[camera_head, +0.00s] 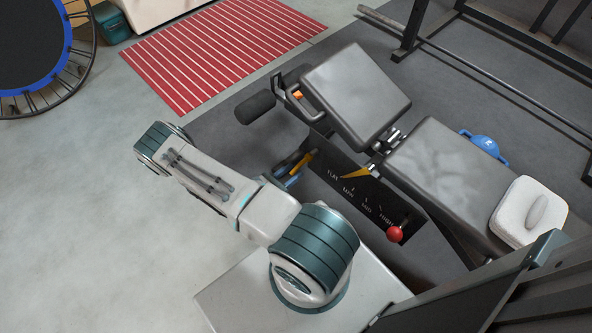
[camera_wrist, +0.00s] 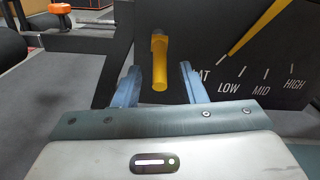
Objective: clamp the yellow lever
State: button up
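The yellow lever (camera_wrist: 160,62) is a short rounded handle on the dark panel of the bench. It stands between the two blue-grey fingers of my gripper (camera_wrist: 158,78) in the wrist view. The fingers are apart, with a visible gap on each side of the lever. In the head view the lever (camera_head: 304,161) shows at the panel's left end, with my gripper (camera_head: 288,181) beside it, partly hidden by my arm.
The dark panel (camera_wrist: 225,70) carries a yellow pointer (camera_wrist: 257,27) and marks LOW, MID and HIGH.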

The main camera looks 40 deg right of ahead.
aim_at(300, 165)
jog(key=shift+d, duration=1.25)
grip_shut()
